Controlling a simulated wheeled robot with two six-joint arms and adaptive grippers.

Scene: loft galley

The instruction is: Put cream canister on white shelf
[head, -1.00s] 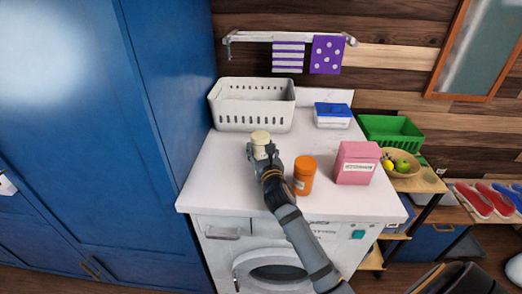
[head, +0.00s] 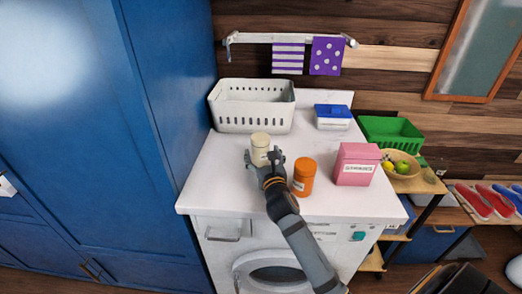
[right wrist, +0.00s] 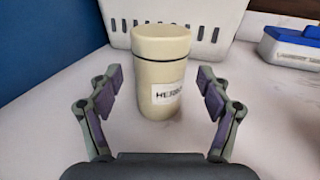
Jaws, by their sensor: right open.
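The cream canister (head: 260,150) stands upright on the white top (head: 215,187) of the washing machine, in front of the white basket. In the right wrist view the canister (right wrist: 160,75) has a cream lid and a label partly reading "HERB". My right gripper (head: 264,160) is open on the near side of the canister. In the right wrist view the fingers (right wrist: 158,100) are spread to its left and right, with a gap on each side. My left gripper is not in view. I cannot tell which surface is the white shelf; a white wall rail (head: 290,37) holds purple towels.
An orange jar (head: 304,177) stands close to the right of my gripper, with a pink box (head: 356,164) beyond it. The white basket (head: 251,106) and a blue-lidded tub (head: 332,116) stand behind. A tall blue cabinet (head: 160,120) bounds the left. The front left top is clear.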

